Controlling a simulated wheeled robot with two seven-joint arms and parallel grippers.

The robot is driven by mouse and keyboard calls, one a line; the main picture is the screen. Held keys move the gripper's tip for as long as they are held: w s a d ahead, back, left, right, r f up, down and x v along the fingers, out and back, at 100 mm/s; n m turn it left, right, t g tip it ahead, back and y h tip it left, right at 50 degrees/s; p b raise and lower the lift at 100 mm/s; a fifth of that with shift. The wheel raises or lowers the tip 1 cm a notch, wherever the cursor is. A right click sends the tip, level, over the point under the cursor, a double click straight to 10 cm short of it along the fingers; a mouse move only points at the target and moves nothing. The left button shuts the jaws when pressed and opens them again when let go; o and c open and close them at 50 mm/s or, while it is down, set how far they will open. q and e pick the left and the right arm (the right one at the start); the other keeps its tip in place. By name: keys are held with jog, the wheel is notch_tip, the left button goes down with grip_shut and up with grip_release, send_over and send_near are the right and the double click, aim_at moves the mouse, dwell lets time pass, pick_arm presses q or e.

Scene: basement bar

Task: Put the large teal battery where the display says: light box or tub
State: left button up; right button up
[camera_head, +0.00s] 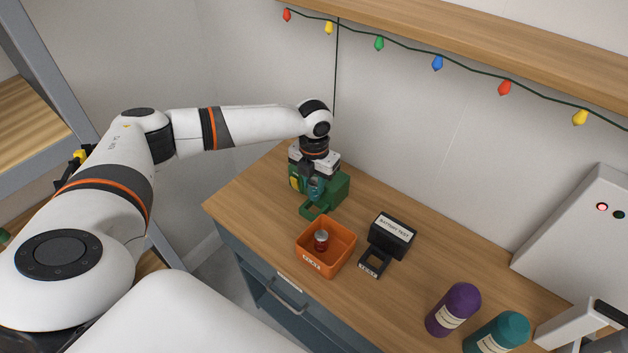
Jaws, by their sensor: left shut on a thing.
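My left gripper (315,186) points down at the far left part of the counter and is shut on a small teal object, seemingly the teal battery (316,190), mostly hidden by the fingers. It is at the green box (338,190), which has a yellow patch and a low open front; I cannot tell if the battery touches it. The orange tub (345,264) stands nearer, holding a red, grey-topped cylinder (321,241). The black tester (385,244) labelled "BATTERY TEST" is right of the tub; its small front label is unreadable. My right gripper (580,326) seems partly visible at the lower right, fingers unclear.
A purple bottle (453,309) and a teal bottle (502,332) stand at the right. The wooden counter (440,255) is clear between tester and wall. Coloured bulbs hang above.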

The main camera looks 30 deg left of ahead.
aim_at(314, 199)
pick_arm(q)
jog(key=shift+f, duration=0.55)
jog(key=shift+f+b, duration=0.25)
jog(key=shift+b, duration=0.3)
jog(key=shift+f+b, duration=0.85)
jog(key=shift+f, duration=0.5)
jog(key=shift+f+b, duration=0.45)
jog(key=shift+f, duration=0.75)
pick_arm(e)
jog(key=f, duration=0.4)
jog(key=shift+s+a+f, duration=0.15)
jog(key=shift+a, duration=0.05)
pick_arm(q)
jog(key=o, duration=1.1)
pick_arm(e)
jog(key=shift+d, duration=0.1)
